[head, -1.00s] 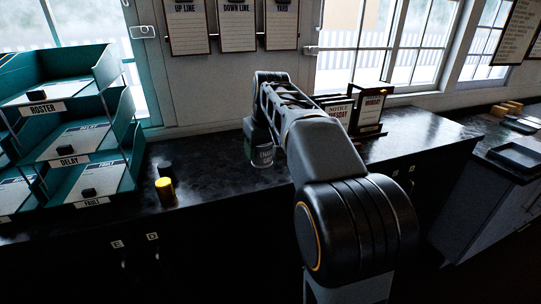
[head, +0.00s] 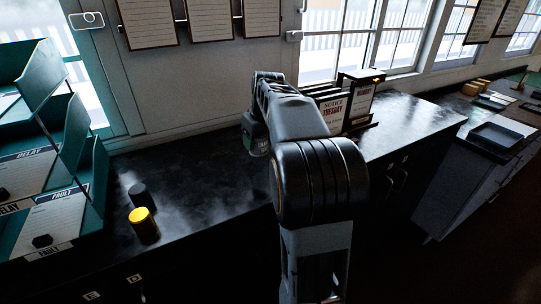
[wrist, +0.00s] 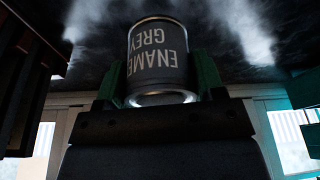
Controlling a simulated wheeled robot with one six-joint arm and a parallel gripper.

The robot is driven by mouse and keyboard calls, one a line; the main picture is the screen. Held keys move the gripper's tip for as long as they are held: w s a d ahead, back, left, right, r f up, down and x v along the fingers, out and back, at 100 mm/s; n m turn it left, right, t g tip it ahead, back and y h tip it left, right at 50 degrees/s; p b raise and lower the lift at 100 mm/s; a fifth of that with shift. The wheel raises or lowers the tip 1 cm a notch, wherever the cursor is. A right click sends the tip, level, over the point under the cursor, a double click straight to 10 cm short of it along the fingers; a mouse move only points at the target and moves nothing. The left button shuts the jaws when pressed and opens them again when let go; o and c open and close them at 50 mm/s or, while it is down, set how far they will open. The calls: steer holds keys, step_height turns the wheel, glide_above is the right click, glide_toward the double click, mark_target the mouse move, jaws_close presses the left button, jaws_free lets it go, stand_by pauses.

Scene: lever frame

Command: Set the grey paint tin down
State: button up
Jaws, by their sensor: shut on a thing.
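The grey paint tin (wrist: 157,52), lettered "ENAMEL GREY", is between the green fingers of my gripper (wrist: 156,78) in the wrist view. It appears upside down in that view. My gripper is shut on it. In the head view, my gripper (head: 256,134) is over the dark worktop (head: 205,185), and the tin (head: 261,149) shows only partly beside my arm. I cannot tell whether the tin's base touches the worktop.
A yellow-topped tin (head: 145,226) and a dark cylinder (head: 140,195) stand on the worktop at left, beside a teal tray rack (head: 95,180). A "NOTICE TUESDAY" sign rack (head: 350,105) stands right of my arm. Worktop between them is clear. A dark tray (head: 497,137) sits far right.

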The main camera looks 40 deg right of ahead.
steer(key=d+f, duration=0.4)
steer(key=f, duration=0.1)
steer(key=shift+p, duration=0.3)
steer(key=f, duration=0.3)
steer(key=shift+d, duration=0.35)
steer(key=shift+f, duration=0.35)
steer(key=shift+f, duration=0.2)
steer(key=o, duration=1.1)
steer(key=shift+s, duration=0.1)
steer(key=shift+o, duration=0.2)
